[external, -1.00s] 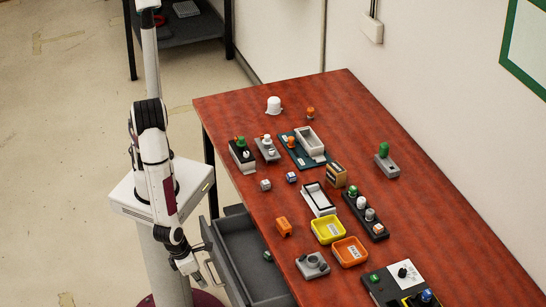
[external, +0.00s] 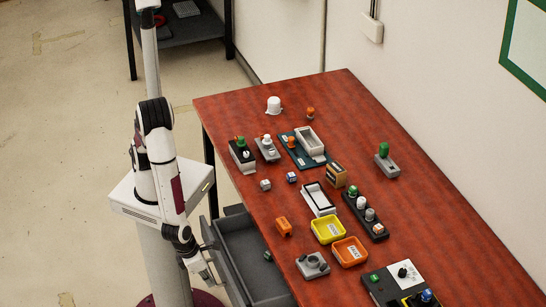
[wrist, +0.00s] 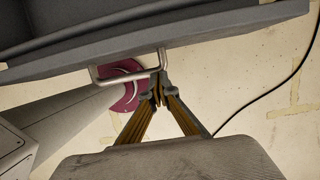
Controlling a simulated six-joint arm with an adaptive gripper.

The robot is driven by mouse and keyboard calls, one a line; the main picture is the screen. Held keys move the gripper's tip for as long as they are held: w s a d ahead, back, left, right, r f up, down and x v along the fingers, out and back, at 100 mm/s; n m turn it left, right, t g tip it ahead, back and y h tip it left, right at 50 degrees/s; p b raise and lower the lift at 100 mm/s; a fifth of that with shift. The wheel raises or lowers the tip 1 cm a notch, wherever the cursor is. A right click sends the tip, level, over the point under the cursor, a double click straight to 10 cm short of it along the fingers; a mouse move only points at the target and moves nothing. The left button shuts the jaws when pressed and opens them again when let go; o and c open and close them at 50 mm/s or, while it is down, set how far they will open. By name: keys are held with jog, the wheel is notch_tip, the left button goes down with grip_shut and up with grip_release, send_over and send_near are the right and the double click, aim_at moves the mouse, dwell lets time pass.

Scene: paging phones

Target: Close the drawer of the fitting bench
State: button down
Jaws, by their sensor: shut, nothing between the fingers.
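The grey drawer (external: 243,246) of the fitting bench stands pulled out from the bench's left side, and a small dark item (external: 267,256) lies in it. In the wrist view the drawer front (wrist: 215,42) crosses the top, with a metal bar handle (wrist: 98,74) on it. My gripper (external: 207,281) is at the outer side of the drawer front, low beside it. In the wrist view its closed fingertips (wrist: 158,91) overlap the right end of the handle. They hold nothing, and I cannot tell whether they touch the handle or the front.
The red-brown bench top (external: 300,92) carries several phone parts, a yellow bin (external: 328,230), an orange bin (external: 350,251) and a control box (external: 385,284). Bare floor (external: 70,180) lies to the left. A black cable (wrist: 290,85) runs along the floor at the right of the wrist view.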

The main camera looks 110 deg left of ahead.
jog(key=w+a, duration=1.2)
dwell(0.6)
jog(key=shift+s+d+r, duration=0.2)
jog(key=shift+s+d, duration=0.4)
jog(key=shift+d, duration=0.05)
jog(key=shift+s+d+r, duration=0.15)
jog(key=shift+s+d, duration=0.45)
jog(key=shift+s+d+r, duration=0.15)
jog(key=shift+d+r, duration=0.05)
jog(key=shift+r, duration=0.1)
jog(key=shift+v, duration=4.75)
jog(key=shift+a, duration=0.1)
